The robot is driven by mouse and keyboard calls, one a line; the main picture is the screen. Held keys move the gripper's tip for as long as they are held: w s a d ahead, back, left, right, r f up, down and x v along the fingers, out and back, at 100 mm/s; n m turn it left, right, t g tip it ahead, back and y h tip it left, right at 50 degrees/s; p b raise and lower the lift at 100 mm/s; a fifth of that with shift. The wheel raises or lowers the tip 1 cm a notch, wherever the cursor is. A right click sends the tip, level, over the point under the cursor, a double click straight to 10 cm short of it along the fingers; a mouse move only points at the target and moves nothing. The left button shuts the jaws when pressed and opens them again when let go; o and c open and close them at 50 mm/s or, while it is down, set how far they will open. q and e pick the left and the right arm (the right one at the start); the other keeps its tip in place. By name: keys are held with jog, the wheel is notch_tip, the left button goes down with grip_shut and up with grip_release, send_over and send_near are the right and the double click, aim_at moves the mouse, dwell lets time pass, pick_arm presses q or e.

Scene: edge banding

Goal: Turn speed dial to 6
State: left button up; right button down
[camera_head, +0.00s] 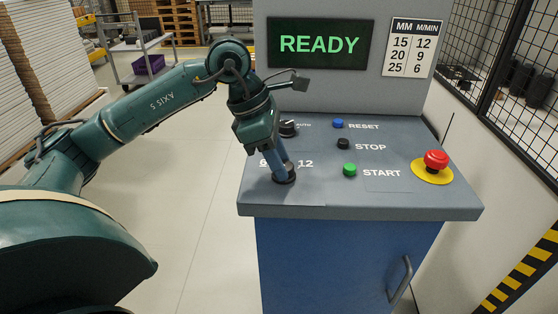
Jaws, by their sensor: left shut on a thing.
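The speed dial (285,177) is a dark round knob near the front left of the sloped control panel (385,192). My left gripper (282,166) reaches down to it from above and is shut on it. The gripper and wrist hide most of the scale around the dial; a "12" shows to its right and part of another mark to its left. The pointer of the dial cannot be made out. The sign (413,48) lists MM 15, 20, 25 against M/MIN 12, 9, 6. My right gripper is not in view.
A mode knob (288,128) marked AUTO sits behind the dial, close to my wrist. Blue RESET (338,123), black STOP (343,143) and green START (349,170) buttons are to the right. A red emergency button (435,160) stands far right. The display (319,44) reads READY.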

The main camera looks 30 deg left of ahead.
pick_arm(q)
jog(key=shift+n, duration=0.3)
jog(key=o, duration=1)
jog(key=v, duration=1.3)
jog(key=shift+r, duration=0.15)
jog(key=shift+d, duration=0.1)
